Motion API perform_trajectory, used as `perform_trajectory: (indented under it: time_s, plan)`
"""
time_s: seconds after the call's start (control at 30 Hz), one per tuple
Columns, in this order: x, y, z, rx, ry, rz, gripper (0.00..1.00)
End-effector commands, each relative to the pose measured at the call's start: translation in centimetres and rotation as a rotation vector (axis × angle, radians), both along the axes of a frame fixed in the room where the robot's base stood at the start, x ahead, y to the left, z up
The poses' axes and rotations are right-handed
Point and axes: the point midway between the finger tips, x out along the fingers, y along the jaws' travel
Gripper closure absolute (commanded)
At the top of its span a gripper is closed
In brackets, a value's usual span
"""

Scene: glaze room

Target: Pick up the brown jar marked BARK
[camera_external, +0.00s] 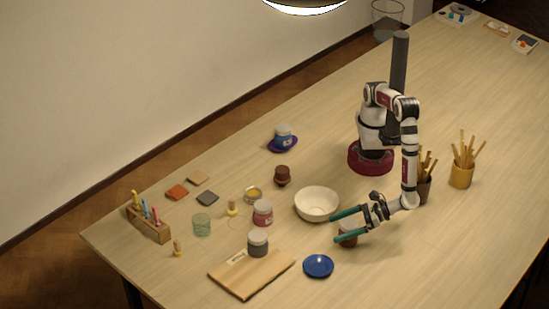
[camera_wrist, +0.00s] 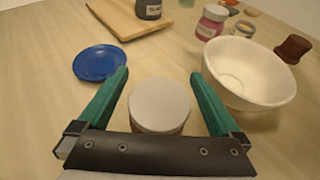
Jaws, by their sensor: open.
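A brown jar (camera_external: 348,228) with a pale lid stands upright on the table between the fingers of my gripper (camera_external: 336,228); no marking on it can be read. In the wrist view its round whitish lid (camera_wrist: 159,104) sits between the two green fingers of my gripper (camera_wrist: 160,74), with a gap on each side. The fingers are open and do not appear to touch the jar. My gripper's front plate hides the near part of the jar.
A white bowl (camera_external: 316,203) is close beside one finger, and a blue dish (camera_external: 318,265) is near the other.

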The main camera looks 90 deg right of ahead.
Motion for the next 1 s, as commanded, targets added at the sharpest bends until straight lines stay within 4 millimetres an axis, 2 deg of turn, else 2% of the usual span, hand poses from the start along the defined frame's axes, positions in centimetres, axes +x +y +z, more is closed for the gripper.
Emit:
perform_trajectory:
  time_s: [0.2, 0.73, 0.77, 1.0]
  plan:
    - [0.11, 0.02, -0.05, 0.001, 0.000, 0.000, 0.02]
    - [0.06, 0.01, -0.03, 0.001, 0.000, 0.000, 0.97]
    - [0.06, 0.01, -0.03, 0.001, 0.000, 0.000, 1.00]
    - [0.07, 0.02, 0.04, 0.002, 0.000, -0.001, 1.00]
